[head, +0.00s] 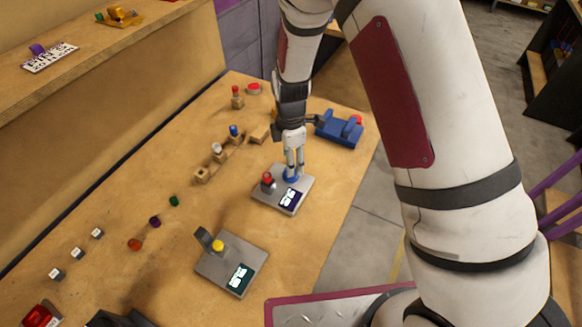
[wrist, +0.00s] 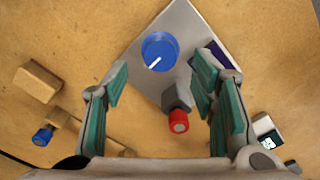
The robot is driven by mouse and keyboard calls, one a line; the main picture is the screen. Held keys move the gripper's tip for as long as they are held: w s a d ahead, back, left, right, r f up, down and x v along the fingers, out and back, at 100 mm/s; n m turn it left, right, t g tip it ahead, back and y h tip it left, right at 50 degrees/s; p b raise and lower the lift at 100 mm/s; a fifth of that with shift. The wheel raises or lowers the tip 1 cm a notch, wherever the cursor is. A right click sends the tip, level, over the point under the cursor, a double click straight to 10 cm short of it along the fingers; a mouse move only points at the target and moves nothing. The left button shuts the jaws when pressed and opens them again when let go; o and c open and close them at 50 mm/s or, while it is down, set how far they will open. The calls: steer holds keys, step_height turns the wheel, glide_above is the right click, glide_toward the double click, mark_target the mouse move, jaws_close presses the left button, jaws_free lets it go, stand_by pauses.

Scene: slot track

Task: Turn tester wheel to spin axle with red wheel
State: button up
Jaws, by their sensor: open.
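A grey tester plate (head: 268,199) lies on the wooden table. It carries a blue round knob (head: 291,179), which I take as the tester wheel, a red wheel (head: 267,178) on a grey block, and a small dark display (head: 290,199). In the wrist view the blue knob (wrist: 160,50) has a white line pointing down-left, and the red wheel (wrist: 179,122) sits nearer the camera. My gripper (head: 293,170) points down over the blue knob. In the wrist view the open fingers (wrist: 160,75) stand apart, with the knob just beyond their tips. I cannot tell whether they touch it.
A second grey plate (head: 216,271) with a yellow knob (head: 217,246) lies toward the front. Small colored wheels on wooden blocks (head: 201,175) stand behind to the left. A blue device (head: 340,129) is close right of my gripper. The table's right edge is near.

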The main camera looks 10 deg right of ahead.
steer(key=shift+f, duration=2.25)
steer(key=c, duration=1.1)
